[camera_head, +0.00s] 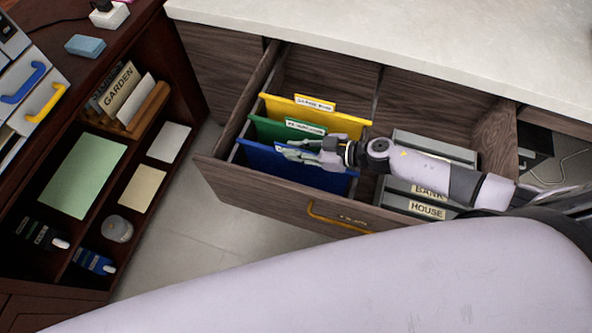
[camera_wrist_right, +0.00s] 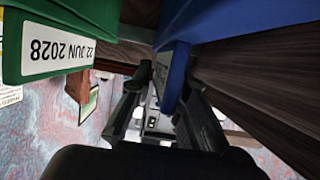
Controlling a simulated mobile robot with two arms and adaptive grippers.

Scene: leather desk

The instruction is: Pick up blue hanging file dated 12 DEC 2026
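The blue hanging file (camera_head: 262,161) hangs at the front of the open drawer; its date label cannot be read in either view. My right gripper (camera_head: 292,153) is at the top edge of this file, partly covering it. In the right wrist view the blue file (camera_wrist_right: 174,72) comes down between the two spread fingers of the gripper (camera_wrist_right: 168,84), with a gap visible on the left finger's side. The green file (camera_head: 290,129) hangs just behind; its label reads 22 JUN 2028 in the wrist view (camera_wrist_right: 60,50). My left gripper is not in view.
A yellow file (camera_head: 325,118) hangs behind the green one. Grey boxes labelled BANK and HOUSE (camera_head: 425,207) stand in the drawer's right part. The wooden drawer front (camera_head: 280,200) has a yellow handle (camera_head: 335,222). A dark shelf unit (camera_head: 190,75) stands left.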

